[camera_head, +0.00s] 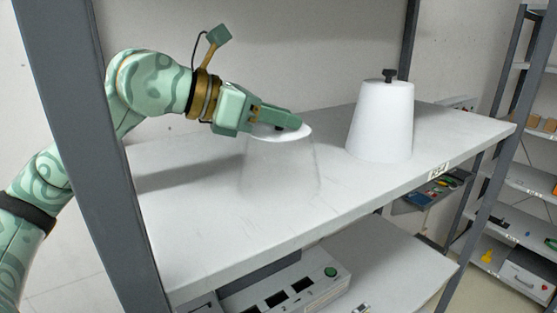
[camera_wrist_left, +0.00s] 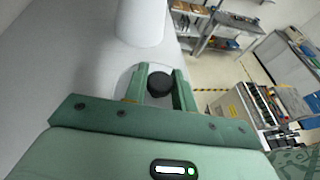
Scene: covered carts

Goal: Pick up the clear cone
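The clear cone (camera_head: 282,168) stands upright on the shelf in the head view, see-through, with a pale top and a dark knob. My left gripper (camera_head: 281,122) is over its top. In the left wrist view the black knob (camera_wrist_left: 159,84) sits between the two fingers of my left gripper (camera_wrist_left: 160,82) and fills the gap from side to side. The gripper looks shut on the knob. The cone's base seems to rest on the shelf. My right gripper is not in view.
A white opaque cone (camera_head: 379,122) with a dark knob stands to the right on the same shelf (camera_head: 215,235). A grey rack post (camera_head: 98,160) stands at the left front, close to my left arm. A control box (camera_head: 290,290) is on the lower shelf. Other racks are at the right.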

